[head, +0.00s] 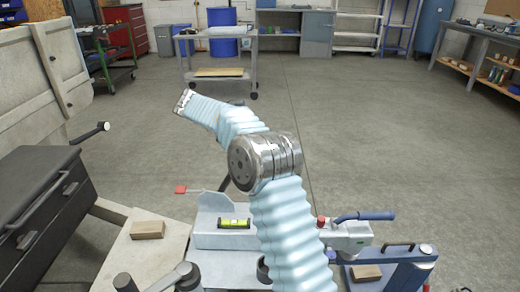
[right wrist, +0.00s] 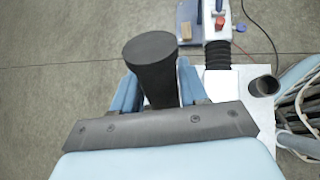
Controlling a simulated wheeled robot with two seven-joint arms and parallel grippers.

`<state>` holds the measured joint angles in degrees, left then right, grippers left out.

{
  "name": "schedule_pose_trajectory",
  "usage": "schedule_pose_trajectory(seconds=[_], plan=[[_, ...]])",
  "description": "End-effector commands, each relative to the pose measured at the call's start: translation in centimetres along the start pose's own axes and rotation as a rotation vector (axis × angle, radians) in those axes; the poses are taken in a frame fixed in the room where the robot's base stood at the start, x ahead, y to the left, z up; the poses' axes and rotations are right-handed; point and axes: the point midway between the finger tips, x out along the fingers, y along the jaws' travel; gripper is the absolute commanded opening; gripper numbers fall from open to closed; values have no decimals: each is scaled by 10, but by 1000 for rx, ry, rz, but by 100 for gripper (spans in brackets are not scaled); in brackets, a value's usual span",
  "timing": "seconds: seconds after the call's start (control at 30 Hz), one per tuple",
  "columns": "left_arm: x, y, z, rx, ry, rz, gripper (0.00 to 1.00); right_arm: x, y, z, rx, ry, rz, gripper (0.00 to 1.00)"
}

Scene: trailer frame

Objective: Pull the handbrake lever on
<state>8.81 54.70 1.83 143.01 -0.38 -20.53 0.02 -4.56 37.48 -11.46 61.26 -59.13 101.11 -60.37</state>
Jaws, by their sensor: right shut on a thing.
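The handbrake lever's black round grip (right wrist: 152,48) stands between the two blue fingers of my right gripper (right wrist: 157,85) in the right wrist view. The fingers are shut on it, one on each side. In the head view my right arm, in a light blue sleeve, reaches over the trailer's front and hides most of the lever. A short dark rod shows below the arm there, but I cannot tell whether it is the lever's shaft. The right fingers are not clear in the head view. My left gripper is in neither view.
The pale trailer drawbar plate carries a green spirit level (head: 234,223). A blue-handled coupling (head: 363,216) is at its right. A black box (head: 40,205) stands at the left, near a wooden block (head: 147,230). Cables (right wrist: 300,112) lie right in the wrist view.

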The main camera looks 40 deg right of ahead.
Motion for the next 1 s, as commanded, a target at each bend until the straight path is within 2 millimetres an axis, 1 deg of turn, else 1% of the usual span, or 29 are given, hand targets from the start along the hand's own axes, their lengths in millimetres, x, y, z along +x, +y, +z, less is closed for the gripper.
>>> schedule_pose_trajectory(seconds=[0.03, 0.2, 0.6, 0.63, 0.7, 0.73, 0.77, 1.0], plan=[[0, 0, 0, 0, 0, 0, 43, -5, 2, -1, -1, -12, 5, 0], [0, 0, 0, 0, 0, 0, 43, -11, 3, -2, -8, -36, 2, 0], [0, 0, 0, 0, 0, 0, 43, -12, 3, -3, -10, -39, 2, 0], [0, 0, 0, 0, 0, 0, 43, -12, 3, -3, -10, -39, 2, 46], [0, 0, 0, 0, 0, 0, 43, -12, 3, -3, -10, -39, 2, 57], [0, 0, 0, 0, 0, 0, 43, -12, 3, -3, -10, -39, 2, 61], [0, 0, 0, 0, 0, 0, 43, -12, 3, -3, -10, -39, 1, 63], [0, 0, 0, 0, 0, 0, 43, -11, 3, -3, -10, -40, 0, 63]])
